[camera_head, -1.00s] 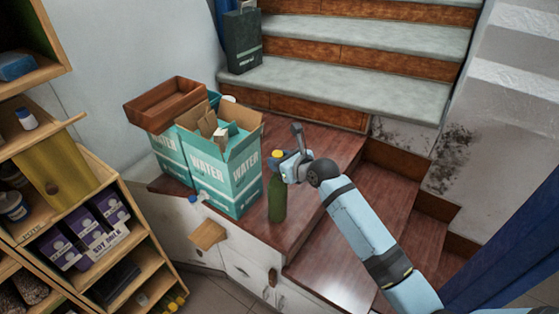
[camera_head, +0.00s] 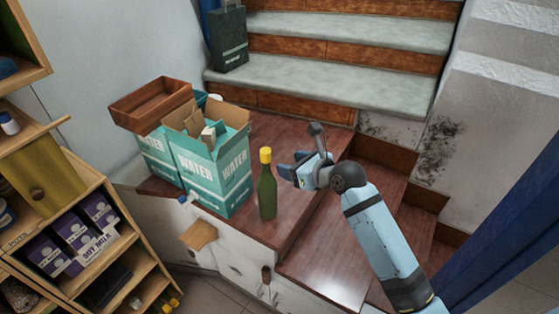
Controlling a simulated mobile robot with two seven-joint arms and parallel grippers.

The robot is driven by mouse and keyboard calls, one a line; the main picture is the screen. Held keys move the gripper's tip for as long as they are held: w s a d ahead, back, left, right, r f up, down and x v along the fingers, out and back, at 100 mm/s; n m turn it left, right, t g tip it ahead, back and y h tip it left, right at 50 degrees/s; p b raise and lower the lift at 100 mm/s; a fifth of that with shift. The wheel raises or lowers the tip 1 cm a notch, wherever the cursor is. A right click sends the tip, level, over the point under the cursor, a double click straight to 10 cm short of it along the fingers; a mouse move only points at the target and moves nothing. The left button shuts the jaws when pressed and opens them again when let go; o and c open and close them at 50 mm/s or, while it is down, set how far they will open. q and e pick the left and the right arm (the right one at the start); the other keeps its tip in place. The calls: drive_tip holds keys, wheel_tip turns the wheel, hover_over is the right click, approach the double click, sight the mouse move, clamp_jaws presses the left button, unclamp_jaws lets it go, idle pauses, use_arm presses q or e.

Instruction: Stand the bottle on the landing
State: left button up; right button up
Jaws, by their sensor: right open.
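A green bottle (camera_head: 267,190) with a yellow cap stands upright on the reddish-brown wooden landing (camera_head: 290,146), close to its front edge and just right of the water boxes. My right gripper (camera_head: 284,165) is open and empty, just right of the bottle's upper part. A small gap shows between the fingers and the bottle. My left gripper is not in the picture.
Two teal water boxes (camera_head: 217,178) stand left of the bottle, with a brown wooden tray (camera_head: 150,104) on top. A dark bag (camera_head: 229,38) stands on the grey stairs behind. Shelves (camera_head: 75,215) fill the left. Landing behind the bottle is clear.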

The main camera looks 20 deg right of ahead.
drive_tip(key=s+a+f+n+h, duration=0.1)
drive_tip(key=s+a+f+n, duration=0.1)
drive_tip(key=s+f+n, duration=0.9)
drive_tip(key=s+a+f+n+g+h, duration=0.1)
drive_tip(key=s+f+n, duration=1)
drive_tip(key=n, duration=1.2)
drive_tip(key=shift+s+a, duration=0.6)
drive_tip(key=shift+s, duration=1.4)
